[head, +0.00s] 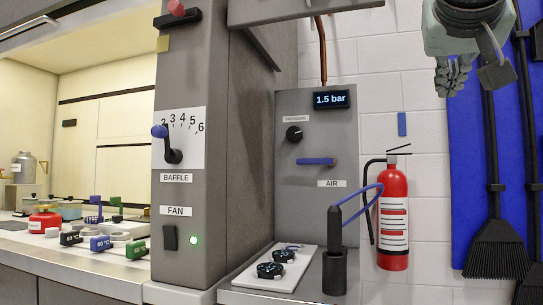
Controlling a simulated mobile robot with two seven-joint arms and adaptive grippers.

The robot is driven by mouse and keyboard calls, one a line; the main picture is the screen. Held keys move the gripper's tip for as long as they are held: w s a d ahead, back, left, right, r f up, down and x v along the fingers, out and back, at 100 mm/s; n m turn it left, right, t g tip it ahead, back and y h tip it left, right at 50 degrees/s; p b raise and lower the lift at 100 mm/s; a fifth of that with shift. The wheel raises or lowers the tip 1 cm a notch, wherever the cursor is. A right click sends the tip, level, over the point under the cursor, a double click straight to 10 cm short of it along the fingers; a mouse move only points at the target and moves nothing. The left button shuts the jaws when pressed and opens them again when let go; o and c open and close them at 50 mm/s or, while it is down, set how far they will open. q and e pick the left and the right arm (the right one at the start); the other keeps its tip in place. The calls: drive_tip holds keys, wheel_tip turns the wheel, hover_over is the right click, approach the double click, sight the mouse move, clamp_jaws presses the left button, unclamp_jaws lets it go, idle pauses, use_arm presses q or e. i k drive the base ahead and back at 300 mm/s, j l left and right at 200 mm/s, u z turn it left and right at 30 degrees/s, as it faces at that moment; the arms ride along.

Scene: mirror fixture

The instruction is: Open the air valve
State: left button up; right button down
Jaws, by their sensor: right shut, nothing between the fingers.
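The air valve's blue lever (316,161) lies horizontal on the grey panel, just above the AIR label (332,184). A black PRESSURE knob (294,134) sits above it, and the display (331,99) reads 1.5 bar. My right gripper (450,85) hangs at the top right, above and to the right of the lever and well apart from it. Its fingers look shut and empty. My left gripper is not in view.
A red fire extinguisher (393,215) hangs on the white wall right of the panel. A dark holder (334,272) with a blue-handled tool stands below the panel. A grey column with BAFFLE lever (160,131) stands left. Black brooms (495,245) hang at right.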

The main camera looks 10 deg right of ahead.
sight(331, 161)
drive_tip(key=i+u, duration=0.25)
drive_tip(key=i, duration=0.9)
